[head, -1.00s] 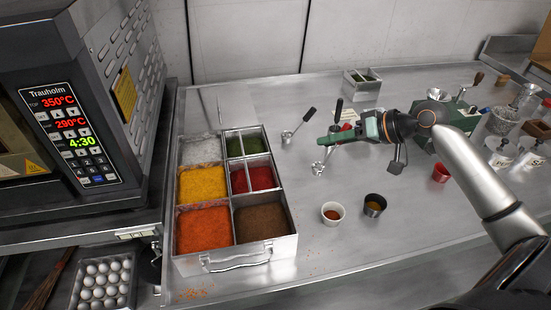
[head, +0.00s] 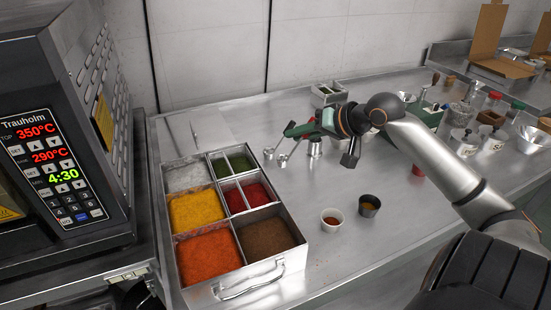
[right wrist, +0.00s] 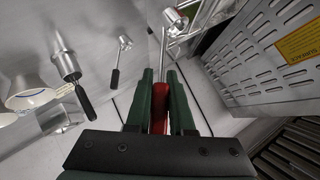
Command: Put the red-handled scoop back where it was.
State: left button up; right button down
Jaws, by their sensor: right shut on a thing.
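My right gripper (head: 288,132) is above the steel counter, to the right of the spice box's far end. In the right wrist view its green fingers (right wrist: 161,100) are shut on the red handle of the scoop (right wrist: 160,112). The scoop's metal end (right wrist: 174,20) points away from the fingers; in the head view its small bowl (head: 283,159) hangs below the gripper. My left gripper is not in view.
A black-handled scoop (right wrist: 122,44) lies on the counter beside the held one. A metal cup (head: 314,149) with a black handle stands near the gripper. The oven (head: 62,150) is at left.

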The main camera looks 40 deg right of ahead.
jog(key=w+d+f, duration=0.1)
jog(key=w+f, duration=0.2)
jog(key=w+d+f, duration=0.1)
jog(key=w+f, duration=0.2)
jog(key=w, duration=0.1)
jog(key=w+d+f, duration=0.2)
jog(key=w+f, duration=0.1)
jog(key=w, duration=0.1)
jog(key=shift+f+b, duration=0.3)
jog(key=shift+f, duration=1.2)
jog(key=shift+f, duration=0.2)
jog(key=c, duration=0.8)
grip_release()
